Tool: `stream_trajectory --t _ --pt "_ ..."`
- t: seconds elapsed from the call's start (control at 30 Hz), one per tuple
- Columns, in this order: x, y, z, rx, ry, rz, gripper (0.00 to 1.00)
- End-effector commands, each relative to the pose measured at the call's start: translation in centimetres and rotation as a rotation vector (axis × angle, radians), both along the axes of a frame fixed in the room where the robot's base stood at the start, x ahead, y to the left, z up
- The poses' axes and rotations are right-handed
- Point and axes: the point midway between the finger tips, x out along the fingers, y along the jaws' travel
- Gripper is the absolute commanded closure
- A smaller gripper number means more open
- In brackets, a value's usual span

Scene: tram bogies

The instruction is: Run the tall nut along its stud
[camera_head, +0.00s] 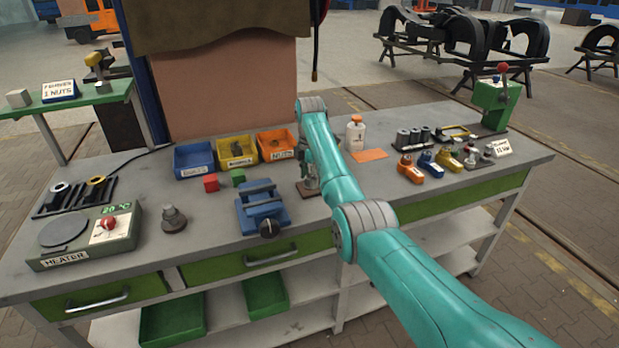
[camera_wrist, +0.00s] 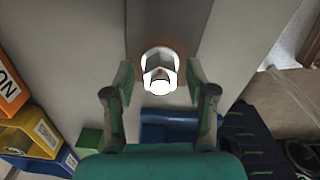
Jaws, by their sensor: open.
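In the wrist view a bright metallic nut (camera_wrist: 160,60) sits between the two fingers of my gripper (camera_wrist: 160,82). The fingers are open, one on each side, with a gap visible at both. The lower front of the nut is washed out by glare, and I cannot make out the stud apart from it. In the head view a small brown base plate (camera_head: 311,190) lies on the bench, with grey metal parts just above it beside my teal arm. There I cannot separate gripper from nut.
Blue, yellow and orange bins (camera_head: 275,145) line the back. A white bottle (camera_head: 355,133) stands right of my arm. The bench front near the plate is clear.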

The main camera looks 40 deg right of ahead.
Motion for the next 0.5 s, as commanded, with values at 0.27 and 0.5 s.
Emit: stream_trajectory --t 0.27,0.5 --pt "0.00 0.00 -0.05 0.000 0.000 0.000 0.54" --pt "0.00 0.01 -0.04 0.000 0.000 0.000 1.00"
